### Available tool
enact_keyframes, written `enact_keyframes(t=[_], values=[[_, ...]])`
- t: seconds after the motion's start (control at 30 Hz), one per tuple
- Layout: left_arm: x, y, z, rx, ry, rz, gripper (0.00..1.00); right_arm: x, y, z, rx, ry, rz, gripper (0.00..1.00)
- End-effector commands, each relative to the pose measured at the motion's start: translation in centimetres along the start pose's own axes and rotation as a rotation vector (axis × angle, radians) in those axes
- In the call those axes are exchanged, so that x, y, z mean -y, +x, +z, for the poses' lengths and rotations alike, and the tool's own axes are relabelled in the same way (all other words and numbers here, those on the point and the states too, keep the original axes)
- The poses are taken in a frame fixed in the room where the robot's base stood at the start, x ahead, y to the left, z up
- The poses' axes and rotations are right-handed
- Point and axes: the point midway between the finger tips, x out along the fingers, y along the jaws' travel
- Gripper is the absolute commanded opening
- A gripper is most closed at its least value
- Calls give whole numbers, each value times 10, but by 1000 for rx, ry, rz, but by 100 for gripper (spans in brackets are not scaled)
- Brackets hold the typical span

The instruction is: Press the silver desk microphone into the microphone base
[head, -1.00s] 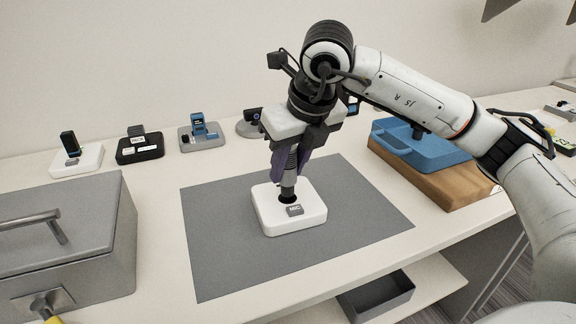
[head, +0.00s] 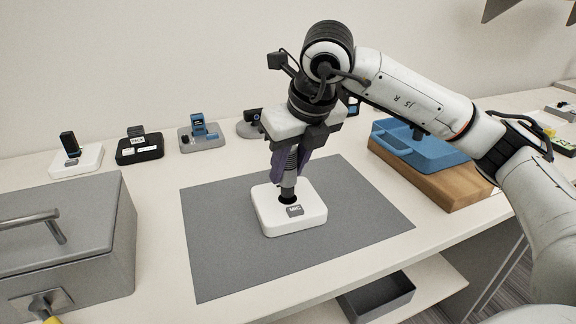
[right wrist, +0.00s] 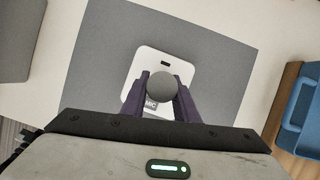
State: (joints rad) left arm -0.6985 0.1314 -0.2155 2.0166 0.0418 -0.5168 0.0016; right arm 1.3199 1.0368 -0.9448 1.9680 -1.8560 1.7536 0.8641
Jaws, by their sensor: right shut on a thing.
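The silver desk microphone (head: 288,183) stands upright over the white microphone base (head: 315,216), its lower end at the dark round socket in the base's top. I cannot tell how deep it sits. The base lies on the grey mat and bears a small grey label reading MIC. My right gripper (head: 290,170) points down and is shut on the microphone. In the right wrist view the microphone's round grey head (right wrist: 162,87) is between the two purple fingers, with the white base (right wrist: 146,64) under it. My left gripper is not in view.
The grey mat (head: 225,250) is otherwise clear. A grey metal box (head: 70,240) stands at the left. Several small device stands, one black (head: 140,150), line the back. A blue tray (head: 430,150) lies on a wooden block (head: 450,188) at the right.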

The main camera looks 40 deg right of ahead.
Motion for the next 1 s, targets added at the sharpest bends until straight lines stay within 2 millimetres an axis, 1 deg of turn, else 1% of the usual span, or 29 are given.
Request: enact_keyframes(t=[0.43,1.0], values=[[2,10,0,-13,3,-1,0,0,12,-5,0,0,0,0],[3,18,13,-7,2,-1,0,0,24,-10,0,-1,0,0]])
